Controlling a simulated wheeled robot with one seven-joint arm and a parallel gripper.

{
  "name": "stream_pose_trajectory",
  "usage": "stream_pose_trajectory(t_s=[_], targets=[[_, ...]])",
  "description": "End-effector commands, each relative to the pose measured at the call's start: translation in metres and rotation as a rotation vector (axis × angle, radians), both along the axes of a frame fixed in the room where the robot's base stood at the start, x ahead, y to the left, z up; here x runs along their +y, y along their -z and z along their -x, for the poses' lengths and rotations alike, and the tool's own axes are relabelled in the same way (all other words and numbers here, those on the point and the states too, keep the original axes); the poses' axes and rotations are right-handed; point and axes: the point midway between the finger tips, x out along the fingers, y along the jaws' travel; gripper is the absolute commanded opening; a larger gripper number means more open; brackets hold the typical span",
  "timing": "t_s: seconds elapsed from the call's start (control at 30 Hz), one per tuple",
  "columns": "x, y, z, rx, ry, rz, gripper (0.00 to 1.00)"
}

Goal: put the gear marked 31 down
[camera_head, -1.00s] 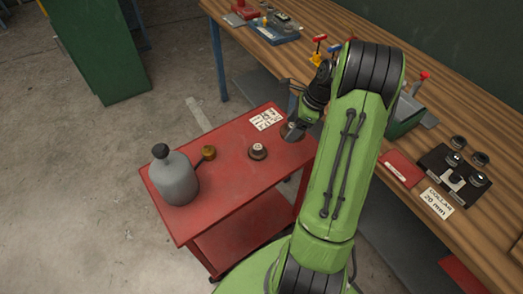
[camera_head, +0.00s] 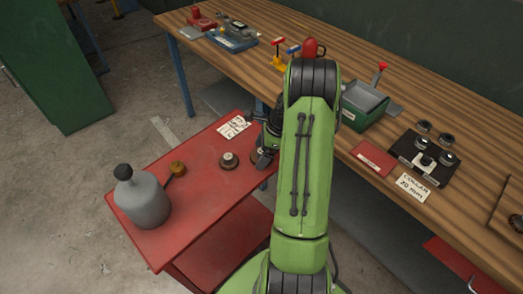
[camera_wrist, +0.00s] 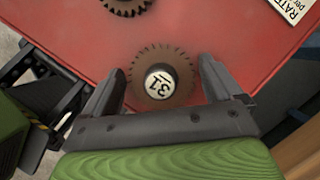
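The gear marked 31 (camera_wrist: 162,86) sits between the two fingers of my gripper (camera_wrist: 160,85) in the wrist view, its marked face toward the camera. In the head view the gear (camera_head: 258,157) is partly hidden by my gripper (camera_head: 266,155), over the right part of the red cart top (camera_head: 200,195). I cannot tell whether its underside touches the cart. Another gear (camera_head: 228,160) stands on the cart just left of it; a toothed gear (camera_wrist: 127,4) shows at the top of the wrist view.
A grey bottle (camera_head: 143,202) and a small brass piece (camera_head: 177,168) stand on the cart's left. A printed card (camera_head: 234,126) lies near its back edge. The wooden workbench (camera_head: 330,65), with a green bin (camera_head: 362,105), is close on the right. The cart's front middle is clear.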

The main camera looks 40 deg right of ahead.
Motion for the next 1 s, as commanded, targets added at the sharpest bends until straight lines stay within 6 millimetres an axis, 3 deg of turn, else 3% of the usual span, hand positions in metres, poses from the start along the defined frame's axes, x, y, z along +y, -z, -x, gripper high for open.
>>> stream_pose_trajectory(t_s=[0.33, 0.7, 0.83, 0.93, 1.0], targets=[[-0.002, -0.009, 0.001, -0.002, 0.002, 0.003, 1.0], [-0.028, -0.096, 0.025, -0.003, 0.002, 0.003, 1.0], [-0.033, -0.112, 0.03, -0.001, 0.002, 0.001, 1.0], [-0.029, -0.12, 0.029, -0.006, -0.027, 0.014, 1.0], [-0.011, -0.137, 0.022, -0.027, -0.125, 0.063, 1.0]])
